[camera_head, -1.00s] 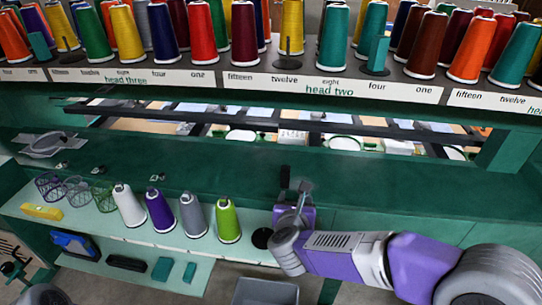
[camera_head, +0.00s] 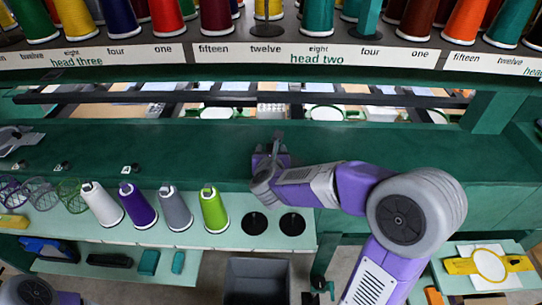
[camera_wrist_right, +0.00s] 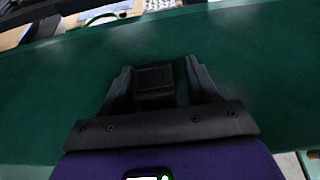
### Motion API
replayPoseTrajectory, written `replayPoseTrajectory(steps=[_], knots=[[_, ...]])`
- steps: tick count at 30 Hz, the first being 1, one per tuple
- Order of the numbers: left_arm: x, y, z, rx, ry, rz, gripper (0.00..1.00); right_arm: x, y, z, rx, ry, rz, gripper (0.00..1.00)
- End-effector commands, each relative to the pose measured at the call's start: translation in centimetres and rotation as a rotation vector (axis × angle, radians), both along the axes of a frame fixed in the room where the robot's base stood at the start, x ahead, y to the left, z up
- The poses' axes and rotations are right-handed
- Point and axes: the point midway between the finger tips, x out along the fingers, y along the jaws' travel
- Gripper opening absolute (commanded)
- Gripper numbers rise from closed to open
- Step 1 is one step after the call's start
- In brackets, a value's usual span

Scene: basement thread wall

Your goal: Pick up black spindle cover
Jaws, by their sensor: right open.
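The black spindle cover (camera_wrist_right: 155,82) shows in the right wrist view as a dark block on the green surface, between my right gripper's fingers. The right gripper (camera_wrist_right: 158,84) is open, with one finger on each side of the block. A gap shows on the right side; I cannot tell whether the left finger touches. In the head view my right gripper (camera_head: 274,146) is over the green ledge (camera_head: 190,150), and its hand largely hides the cover there.
On the pale shelf below stand white, purple, grey and lime (camera_head: 214,208) thread cones, with two empty black spindles (camera_head: 254,223) to their right. A grey bin (camera_head: 258,280) is below. Thread cones line the rack above. The ledge left of my gripper is mostly clear.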

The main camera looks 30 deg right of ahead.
Motion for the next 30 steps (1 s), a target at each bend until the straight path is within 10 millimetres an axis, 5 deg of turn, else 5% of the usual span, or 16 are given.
replayPoseTrajectory(steps=[4,14,23,30], knots=[[0.0,0.0,0.0,0.000,0.000,0.000,0.43,0.0,0.0,0.0,0.000,0.000,0.000,0.56],[0.0,0.0,0.0,0.000,0.000,0.000,0.43,0.0,0.0,0.1,0.000,0.000,0.000,0.06],[0.0,0.0,0.3,0.000,0.000,0.000,0.43,0.0,0.0,0.7,0.000,-0.001,0.000,0.06],[0.0,0.0,2.3,0.000,0.000,0.000,0.43,0.0,0.0,5.4,0.002,-0.006,-0.001,0.06]])
